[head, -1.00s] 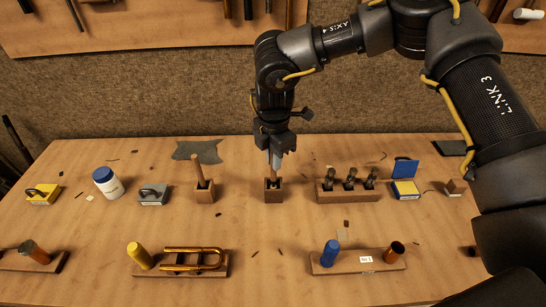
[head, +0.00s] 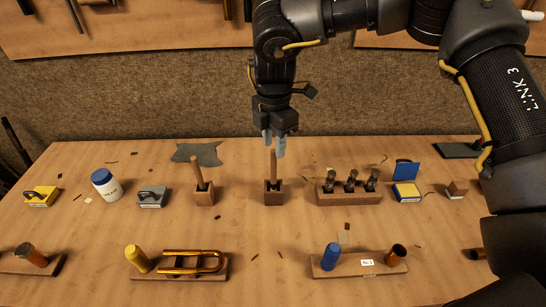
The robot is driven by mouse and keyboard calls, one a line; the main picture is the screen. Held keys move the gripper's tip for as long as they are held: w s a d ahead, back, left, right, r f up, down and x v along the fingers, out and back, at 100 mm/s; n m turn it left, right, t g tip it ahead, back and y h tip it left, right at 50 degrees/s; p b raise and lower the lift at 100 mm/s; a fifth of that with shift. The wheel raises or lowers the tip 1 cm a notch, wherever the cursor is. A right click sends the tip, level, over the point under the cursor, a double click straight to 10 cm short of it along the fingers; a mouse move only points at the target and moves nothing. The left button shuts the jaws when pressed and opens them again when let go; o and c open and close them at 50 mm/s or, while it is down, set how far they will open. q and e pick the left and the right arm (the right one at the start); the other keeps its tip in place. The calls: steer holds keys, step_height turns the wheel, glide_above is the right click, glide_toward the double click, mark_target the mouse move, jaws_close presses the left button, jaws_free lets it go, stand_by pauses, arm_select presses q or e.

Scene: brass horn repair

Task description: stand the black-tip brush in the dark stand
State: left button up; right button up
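A brush with a wooden handle (head: 273,164) stands upright in a small brown block stand (head: 274,198) in the middle of the bench. Its lower end is down inside the stand, so the tip is mostly hidden. My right gripper (head: 273,149) is just above it, pointing down, with its fingers apart around the level of the handle's top. Nothing appears clamped between the fingers. A second wooden-handled brush (head: 196,170) leans in a similar stand (head: 205,198) to the left. My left gripper is not in view.
A rack (head: 349,198) with several dark pieces stands to the right. A white jar (head: 107,184) and a grey block (head: 152,197) are to the left. Holders with a yellow cylinder (head: 138,258) and a blue cylinder (head: 330,256) lie in front. The bench between is mostly clear.

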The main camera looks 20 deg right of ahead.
step_height(320, 180, up, 5)
steer(key=shift+f, duration=0.2)
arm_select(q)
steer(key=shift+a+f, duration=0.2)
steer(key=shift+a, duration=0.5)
arm_select(e)
steer(key=shift+r, duration=0.7)
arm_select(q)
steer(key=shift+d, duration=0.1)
